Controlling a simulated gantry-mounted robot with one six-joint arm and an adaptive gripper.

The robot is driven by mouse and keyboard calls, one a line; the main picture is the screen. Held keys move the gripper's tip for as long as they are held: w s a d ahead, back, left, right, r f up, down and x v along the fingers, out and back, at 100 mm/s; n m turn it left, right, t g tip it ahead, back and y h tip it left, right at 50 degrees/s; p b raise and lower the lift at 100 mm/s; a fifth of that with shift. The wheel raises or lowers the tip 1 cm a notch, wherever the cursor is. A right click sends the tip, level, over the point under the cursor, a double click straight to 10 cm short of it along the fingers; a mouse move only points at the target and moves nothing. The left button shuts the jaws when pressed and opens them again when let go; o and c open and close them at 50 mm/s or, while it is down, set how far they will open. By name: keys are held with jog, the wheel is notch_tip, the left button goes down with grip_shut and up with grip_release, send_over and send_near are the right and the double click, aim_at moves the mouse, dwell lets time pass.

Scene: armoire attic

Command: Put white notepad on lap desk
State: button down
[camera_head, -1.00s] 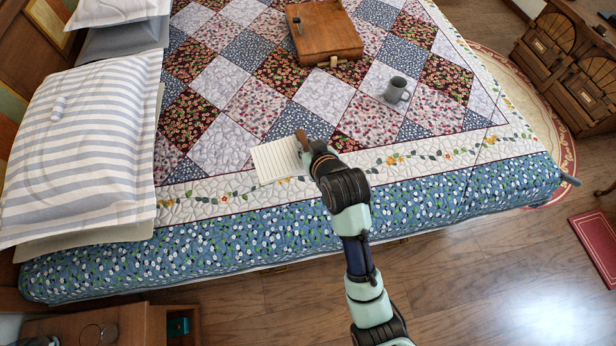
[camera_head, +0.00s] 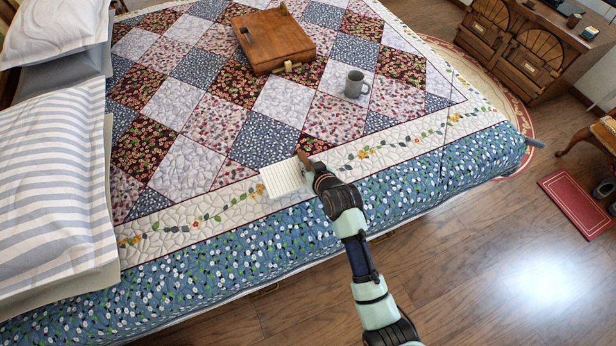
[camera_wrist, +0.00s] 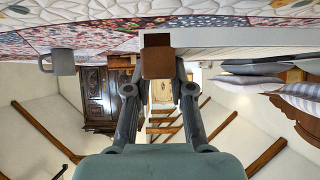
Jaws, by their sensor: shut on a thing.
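The white notepad (camera_head: 281,178), a lined pad with a brown strip (camera_head: 304,158) at one end, is over the bed's near border. My gripper (camera_head: 316,173) is shut on its brown end. In the wrist view the brown end (camera_wrist: 158,62) is between my fingers, and the pad's pale edge (camera_wrist: 235,37) extends right. I cannot tell how far the pad is above the quilt. The lap desk (camera_head: 285,45), a brown wooden box, sits farther back on the bed, with a dark item at its left edge. My fingertips are mostly hidden in the head view.
A grey mug (camera_head: 355,84) stands on the quilt between the notepad and the lap desk, to the right; it also shows in the wrist view (camera_wrist: 63,62). A small light-brown object (camera_head: 289,67) lies at the lap desk's front edge. Striped pillows (camera_head: 50,190) fill the left side.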

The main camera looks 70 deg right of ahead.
jog(key=shift+f+b, duration=0.35)
jog(key=shift+f, duration=2.4)
jog(key=shift+f, duration=0.15)
jog(key=c, duration=1)
grip_release()
jog(key=shift+s+a+r, duration=0.15)
jog(key=shift+r, duration=0.25)
jog(key=p+v, duration=0.1)
jog(key=v, duration=1)
jog(key=shift+s+r+p, duration=0.1)
jog(key=shift+p, duration=0.25)
